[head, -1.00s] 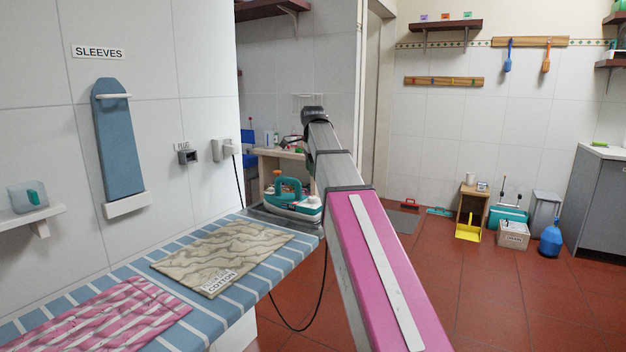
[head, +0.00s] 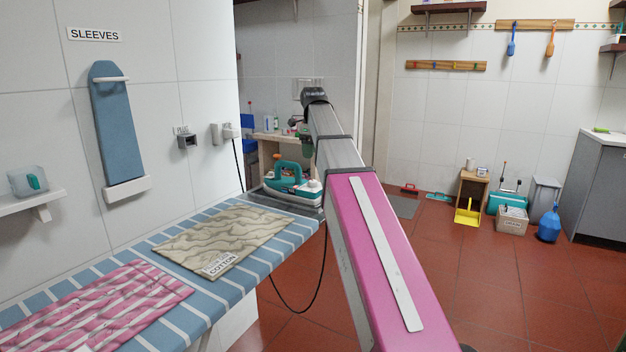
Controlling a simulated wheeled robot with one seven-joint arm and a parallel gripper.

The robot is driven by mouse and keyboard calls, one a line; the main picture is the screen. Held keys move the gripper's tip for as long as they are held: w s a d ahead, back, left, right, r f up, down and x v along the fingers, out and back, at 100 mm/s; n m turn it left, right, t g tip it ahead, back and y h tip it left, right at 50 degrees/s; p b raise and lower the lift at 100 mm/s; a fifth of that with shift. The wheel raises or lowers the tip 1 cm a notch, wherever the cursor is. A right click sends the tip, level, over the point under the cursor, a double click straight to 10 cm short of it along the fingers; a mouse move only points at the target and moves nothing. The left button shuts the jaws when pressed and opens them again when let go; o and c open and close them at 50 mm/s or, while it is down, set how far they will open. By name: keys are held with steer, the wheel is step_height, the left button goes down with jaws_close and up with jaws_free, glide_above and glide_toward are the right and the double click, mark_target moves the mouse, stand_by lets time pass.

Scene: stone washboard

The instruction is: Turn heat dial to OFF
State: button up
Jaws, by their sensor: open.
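A teal and white iron (head: 293,186) sits on a dark rest (head: 283,203) at the far end of the striped ironing board. A heat dial cannot be made out on the iron at this size. My pink and grey arm reaches up from the lower right, and its far end stands just behind and above the iron. My gripper (head: 300,128) is partly seen beyond the arm's dark end joint, small and mostly hidden by the arm. It looks apart from the iron.
The blue striped board (head: 190,285) carries a beige wavy cloth (head: 222,240) labelled cotton and a pink striped cloth (head: 95,308). A dark cord (head: 318,285) hangs below the board's right edge. Wall sockets (head: 187,140) are on the left. The red floor (head: 500,290) at right is open.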

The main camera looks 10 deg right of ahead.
mark_target(313, 181)
step_height(313, 181, down, 11)
steer(key=m, duration=0.6)
steer(key=shift+m, duration=0.4)
steer(key=shift+r, duration=0.1)
steer(key=c, duration=0.9)
